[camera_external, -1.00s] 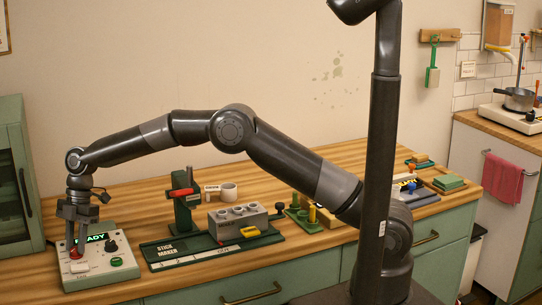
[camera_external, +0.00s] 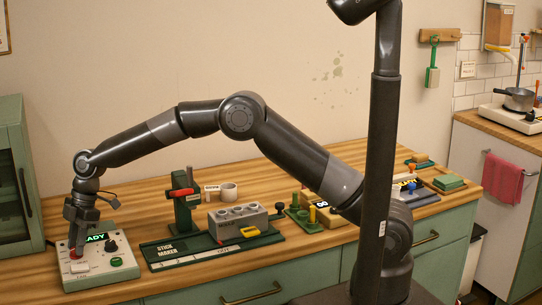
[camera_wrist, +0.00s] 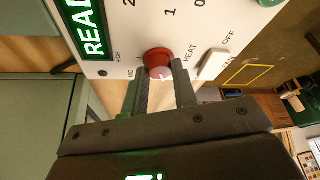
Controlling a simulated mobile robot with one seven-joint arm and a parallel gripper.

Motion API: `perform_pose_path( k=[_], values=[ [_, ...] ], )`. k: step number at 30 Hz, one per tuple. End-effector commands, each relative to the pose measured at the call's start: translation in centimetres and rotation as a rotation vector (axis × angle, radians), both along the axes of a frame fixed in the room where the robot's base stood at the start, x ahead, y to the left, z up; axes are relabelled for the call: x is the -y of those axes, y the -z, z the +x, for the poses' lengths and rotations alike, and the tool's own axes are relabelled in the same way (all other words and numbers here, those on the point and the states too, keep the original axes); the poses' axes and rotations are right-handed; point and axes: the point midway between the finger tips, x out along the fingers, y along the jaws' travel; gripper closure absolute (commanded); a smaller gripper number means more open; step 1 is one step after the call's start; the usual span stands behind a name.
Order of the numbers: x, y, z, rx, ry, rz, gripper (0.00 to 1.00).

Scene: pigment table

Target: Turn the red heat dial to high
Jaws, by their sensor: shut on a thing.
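The red heat dial (camera_wrist: 158,58) sits on a pale control panel (camera_wrist: 125,20) beside the printed words HEAT, MID and HIGH. My gripper (camera_wrist: 160,66) is shut on the dial, with one finger on each side of it. A small pale mark shows on the dial's near edge, but its exact setting is hard to read. In the external view my gripper (camera_external: 77,250) reaches down to the panel (camera_external: 104,270) at the table's left end, and its fingers mostly hide the dial there.
The panel carries a lit green READY display (camera_wrist: 85,30), a white rocker switch (camera_wrist: 213,64) marked OFF and a black knob (camera_external: 112,246). A green cabinet (camera_external: 18,190) stands close on the left. The stick maker (camera_external: 190,250) stands to the right.

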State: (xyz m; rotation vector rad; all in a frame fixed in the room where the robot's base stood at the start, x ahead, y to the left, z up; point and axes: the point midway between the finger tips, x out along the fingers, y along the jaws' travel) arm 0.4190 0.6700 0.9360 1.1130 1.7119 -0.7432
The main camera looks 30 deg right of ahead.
Motion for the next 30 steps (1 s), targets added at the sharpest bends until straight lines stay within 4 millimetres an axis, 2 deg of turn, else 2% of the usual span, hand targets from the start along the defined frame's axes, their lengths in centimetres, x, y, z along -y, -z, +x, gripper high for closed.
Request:
perform_pose_path(
  k=[30],
  values=[
    [-0.19,-0.04,-1.03,0.003,0.961,0.001,0.97]
  ],
)
